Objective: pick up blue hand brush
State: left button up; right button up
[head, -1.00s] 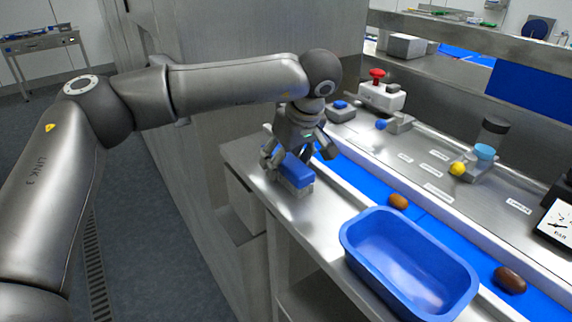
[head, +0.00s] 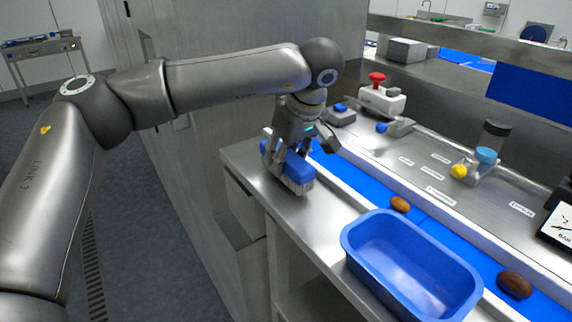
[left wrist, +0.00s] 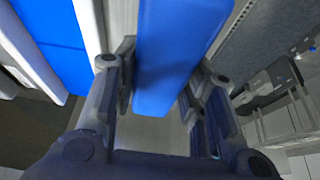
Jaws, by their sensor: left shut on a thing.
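The blue hand brush (head: 298,166) has a blue back and pale bristles. It is at the left end of the steel counter (head: 322,208), with its bristles facing down. My left gripper (head: 290,152) is shut on it from above, with fingers on both sides. In the left wrist view the brush's blue back (left wrist: 172,60) lies between the two fingers (left wrist: 160,85). I cannot tell for sure whether the bristles still touch the counter. My right gripper is not in view.
A blue tub (head: 410,268) stands on the counter's front right. Brown dates (head: 400,204) lie on the blue belt (head: 370,188) behind it. A red-button box (head: 382,98) and a yellow knob (head: 459,171) are farther back. Clear counter lies between brush and tub.

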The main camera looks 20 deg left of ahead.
pick_arm(q)
jog(key=s+d+r+b, duration=0.1)
jog(key=s+r+b, duration=0.3)
jog(key=s+r, duration=0.7)
jog(key=shift+s+d+r, duration=0.15)
jog(key=shift+s+d, duration=0.25)
jog(key=shift+s, duration=1.15)
